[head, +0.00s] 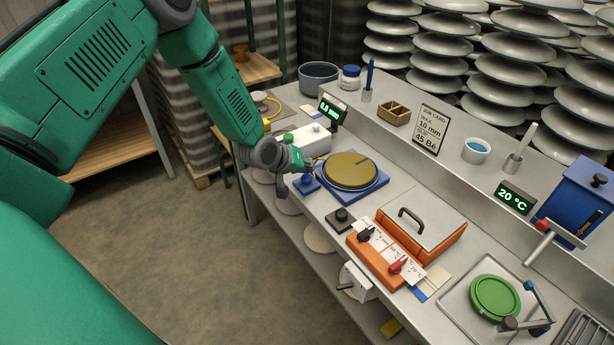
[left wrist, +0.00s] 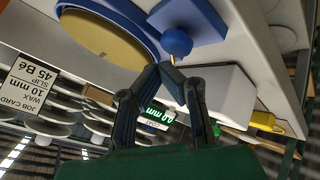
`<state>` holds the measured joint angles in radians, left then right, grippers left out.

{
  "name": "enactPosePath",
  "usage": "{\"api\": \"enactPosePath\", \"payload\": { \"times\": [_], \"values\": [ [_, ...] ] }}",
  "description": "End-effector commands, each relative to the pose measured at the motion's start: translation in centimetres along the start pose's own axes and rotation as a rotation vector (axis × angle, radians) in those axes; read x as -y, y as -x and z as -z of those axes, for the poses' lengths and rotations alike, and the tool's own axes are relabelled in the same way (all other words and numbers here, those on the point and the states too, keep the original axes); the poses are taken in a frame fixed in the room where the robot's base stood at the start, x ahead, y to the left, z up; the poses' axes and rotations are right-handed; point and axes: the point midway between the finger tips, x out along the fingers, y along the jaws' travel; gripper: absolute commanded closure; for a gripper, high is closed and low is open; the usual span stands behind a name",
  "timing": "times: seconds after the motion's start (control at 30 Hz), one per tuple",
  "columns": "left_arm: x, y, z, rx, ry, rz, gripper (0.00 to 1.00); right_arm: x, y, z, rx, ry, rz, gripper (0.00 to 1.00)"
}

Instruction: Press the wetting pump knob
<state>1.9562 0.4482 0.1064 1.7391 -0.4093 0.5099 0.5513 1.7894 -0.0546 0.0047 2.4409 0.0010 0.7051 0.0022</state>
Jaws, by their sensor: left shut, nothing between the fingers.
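A blue ball-shaped knob (head: 307,180) stands on a small blue base on the bench, left of the round olive pad (head: 350,170) in its blue square holder. It looks like the wetting pump knob; its label is not visible. In the left wrist view the blue knob (left wrist: 176,42) shows just beyond my fingertips. My left gripper (head: 309,167) is shut and empty, close beside the knob at its upper side in the head view. In the left wrist view its fingertips (left wrist: 162,72) meet near the knob; I cannot tell whether they touch it. My right gripper is not in view.
A white box (head: 303,145) and a 0.0 mm display (head: 332,110) stand close behind my gripper. A black knob (head: 342,215) and an orange box with a lid (head: 425,222) stand nearer the front right. The job card (head: 431,130) stands at the back.

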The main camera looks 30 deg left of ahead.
Motion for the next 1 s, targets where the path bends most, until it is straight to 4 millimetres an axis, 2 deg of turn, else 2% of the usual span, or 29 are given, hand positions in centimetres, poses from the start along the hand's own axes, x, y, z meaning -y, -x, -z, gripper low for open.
{"api": "enactPosePath", "payload": {
  "times": [0.57,1.0],
  "values": [
    [-2.5,3.5,2.6,-0.001,0.000,-0.001,1.00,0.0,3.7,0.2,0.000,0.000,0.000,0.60],
    [-2.5,3.5,2.5,-0.001,0.000,0.000,1.00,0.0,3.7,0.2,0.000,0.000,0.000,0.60]
  ]
}}
